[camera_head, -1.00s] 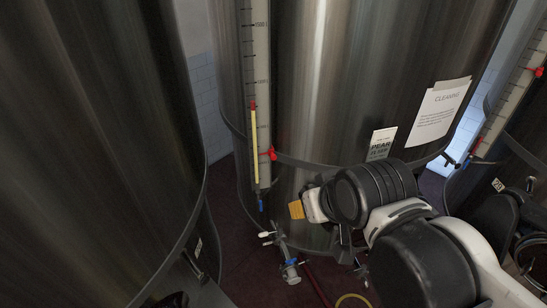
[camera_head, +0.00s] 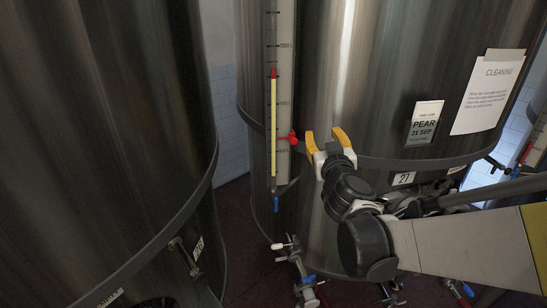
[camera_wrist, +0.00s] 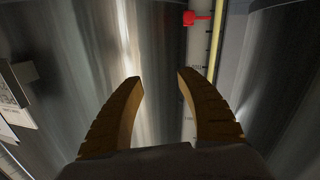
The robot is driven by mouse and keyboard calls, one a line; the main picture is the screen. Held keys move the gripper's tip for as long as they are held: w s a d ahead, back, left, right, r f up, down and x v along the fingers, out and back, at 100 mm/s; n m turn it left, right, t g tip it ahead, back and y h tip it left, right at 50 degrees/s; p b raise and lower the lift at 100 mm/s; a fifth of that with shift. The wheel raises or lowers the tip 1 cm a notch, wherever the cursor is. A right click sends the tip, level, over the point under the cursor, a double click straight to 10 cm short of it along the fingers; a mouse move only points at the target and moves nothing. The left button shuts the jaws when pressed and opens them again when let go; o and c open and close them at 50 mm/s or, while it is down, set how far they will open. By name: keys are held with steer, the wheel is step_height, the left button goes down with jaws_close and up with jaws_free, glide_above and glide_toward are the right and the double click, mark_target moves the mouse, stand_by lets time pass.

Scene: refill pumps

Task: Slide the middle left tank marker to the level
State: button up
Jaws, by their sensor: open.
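The red tank marker (camera_head: 292,139) sits on the white level scale (camera_head: 284,60) of the middle tank (camera_head: 350,60). A yellow column (camera_head: 273,125) with a red top runs along the scale's left side. My gripper (camera_head: 324,133) is open and empty, just right of the marker, with its yellow fingers pointing up in the head view. A gap separates it from the marker. In the wrist view the marker (camera_wrist: 197,18) is at the top, beyond the fingertips (camera_wrist: 158,80), and the scale passes behind the right finger.
A large steel tank (camera_head: 100,150) fills the left. A cleaning notice (camera_head: 490,90) and a PEAR label (camera_head: 424,123) are on the middle tank. Valve fittings (camera_head: 290,255) stick out below the scale. Another tank's scale (camera_head: 535,140) shows at the far right.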

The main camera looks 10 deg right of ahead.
mark_target(295, 143)
steer(key=w+a+f+n+y+b, duration=0.1)
steer(key=w+a+f+y+b, duration=0.1)
steer(key=f, duration=0.3)
steer(key=w+a+f+n+y+b, duration=0.1)
steer(key=w+a+f+n+b, duration=0.1)
steer(key=f, duration=0.2)
steer(key=shift+t, duration=0.4)
steer(key=w, duration=1)
steer(key=shift+w+d+p, duration=0.2)
steer(key=shift+d+p, duration=0.05)
steer(key=shift+p, duration=0.1)
jaws_close()
